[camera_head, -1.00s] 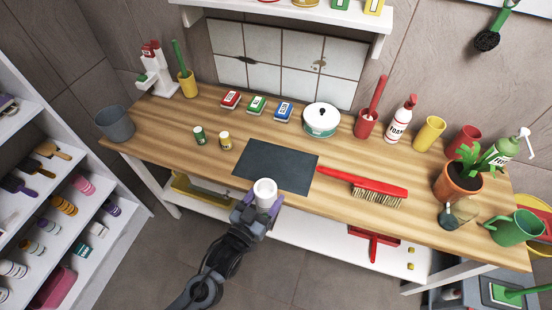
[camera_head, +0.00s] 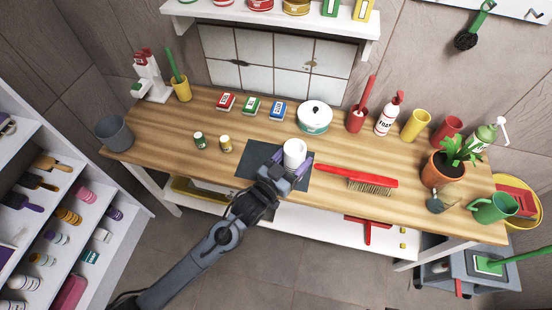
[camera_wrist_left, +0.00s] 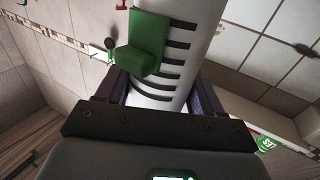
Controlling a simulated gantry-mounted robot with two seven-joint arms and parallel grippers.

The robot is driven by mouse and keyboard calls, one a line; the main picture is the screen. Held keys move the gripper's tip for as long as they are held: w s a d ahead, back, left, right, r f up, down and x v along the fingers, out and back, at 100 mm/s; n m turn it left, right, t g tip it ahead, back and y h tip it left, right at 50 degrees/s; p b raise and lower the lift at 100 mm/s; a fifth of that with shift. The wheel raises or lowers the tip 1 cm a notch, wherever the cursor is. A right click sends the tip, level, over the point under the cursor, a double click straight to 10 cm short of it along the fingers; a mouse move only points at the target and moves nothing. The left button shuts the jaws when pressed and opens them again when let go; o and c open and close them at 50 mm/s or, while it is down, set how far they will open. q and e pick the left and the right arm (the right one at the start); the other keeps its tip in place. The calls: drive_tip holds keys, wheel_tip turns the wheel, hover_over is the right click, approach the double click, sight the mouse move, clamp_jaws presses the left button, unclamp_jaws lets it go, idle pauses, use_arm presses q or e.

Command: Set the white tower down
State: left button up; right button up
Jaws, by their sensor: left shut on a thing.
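The white tower (camera_head: 294,148) is a white cylinder with a round, hollow-looking top, seen from above in the head view. In the left wrist view the white tower (camera_wrist_left: 172,80) shows dark slots down its side and a green block on its face. My left gripper (camera_head: 293,163) is shut on it, with purple fingers on both sides. The tower is over the dark slate mat (camera_head: 256,160) on the wooden bench. Its lower end is hidden by the gripper, so I cannot tell whether it touches the mat. My right gripper is not in view.
Small boxes (camera_head: 250,106) line the back. The mat's left part is clear.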

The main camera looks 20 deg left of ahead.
use_arm(q)
drive_tip(key=w+d+r+m+g+h+p, duration=0.1)
drive_tip(key=w+d+r+m+h+p, duration=0.1)
drive_tip(key=w+d+r, duration=0.15)
drive_tip(key=shift+h, duration=0.3)
drive_tip(key=shift+w+a+f+b, duration=0.2)
drive_tip(key=shift+a+f, duration=2.6)
drive_tip(key=shift+f, duration=0.2)
drive_tip(key=shift+w+a+f+b, duration=0.15)
drive_tip(key=shift+a+f+b, duration=0.05)
drive_tip(key=shift+a+f, duration=2.7)
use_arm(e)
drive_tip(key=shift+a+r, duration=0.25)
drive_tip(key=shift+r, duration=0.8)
use_arm(q)
drive_tip(key=shift+d+f, duration=0.1)
drive_tip(key=shift+f, duration=0.15)
drive_tip(key=o, duration=1.1)
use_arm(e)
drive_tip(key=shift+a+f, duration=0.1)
